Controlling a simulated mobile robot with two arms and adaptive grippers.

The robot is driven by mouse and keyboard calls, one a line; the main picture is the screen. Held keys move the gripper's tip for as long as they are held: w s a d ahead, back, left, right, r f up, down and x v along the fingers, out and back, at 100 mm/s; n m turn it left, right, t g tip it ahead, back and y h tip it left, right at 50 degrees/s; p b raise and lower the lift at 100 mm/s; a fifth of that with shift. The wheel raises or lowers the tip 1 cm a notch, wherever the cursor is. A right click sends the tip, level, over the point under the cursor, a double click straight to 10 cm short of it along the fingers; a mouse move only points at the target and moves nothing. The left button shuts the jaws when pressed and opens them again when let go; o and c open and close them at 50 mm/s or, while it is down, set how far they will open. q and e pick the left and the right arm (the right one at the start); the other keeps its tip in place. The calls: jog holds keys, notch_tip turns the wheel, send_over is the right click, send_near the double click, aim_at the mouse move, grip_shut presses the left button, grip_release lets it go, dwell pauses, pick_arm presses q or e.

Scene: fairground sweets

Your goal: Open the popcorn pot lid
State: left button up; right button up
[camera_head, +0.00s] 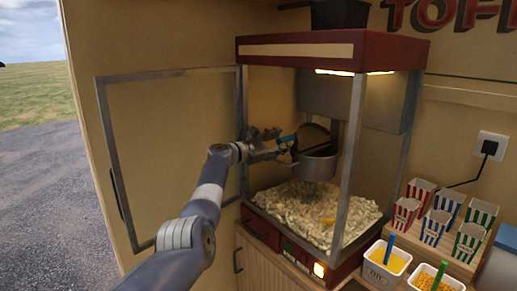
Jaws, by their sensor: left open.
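The grey metal popcorn pot (319,167) hangs inside the red popcorn machine, above a heap of popcorn. Its dark round lid (315,134) stands tilted up over the pot's rim, so the pot looks at least partly open. My left gripper (284,146) reaches in through the machine's open side and is open, just left of the pot and lid. A small blue part shows beside the fingers; I cannot tell whether they touch the lid. My right gripper is out of view.
The machine's framed door (103,115) is swung open to the left. Posts of the machine (349,160) stand close to the pot. Striped boxes (436,222) stand on a stepped stand at right, near tubs of yellow oil (372,273) and corn kernels (421,281).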

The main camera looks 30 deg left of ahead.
pick_arm(q)
jog(key=shift+s, duration=0.9)
jog(key=v, duration=0.8)
jog(key=shift+s, duration=0.3)
jog(key=shift+a, duration=0.15)
